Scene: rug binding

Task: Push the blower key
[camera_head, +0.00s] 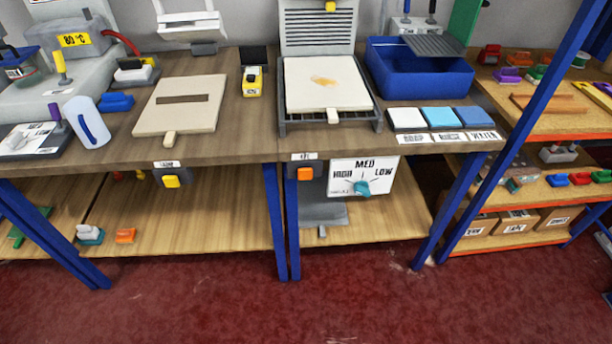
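No control can be read clearly as the blower key. A yellow square button (171,181) sits on a grey box under the bench's front edge, below a small label (167,164) too small to read. An orange square button (305,174) sits on a similar box to its right, under another small label (304,156). Beside the orange button, a white dial panel (378,172) reads HIGH, MED and LOW around a teal knob (362,188). Neither of my grippers is in view.
On the wooden bench (235,140) stand a cream board (158,122), a yellow device (252,82), a framed cream pad (325,98), a blue bin (395,82) and three labelled pads (450,117). Blue legs (276,220) stand below. The red floor (230,310) in front is clear.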

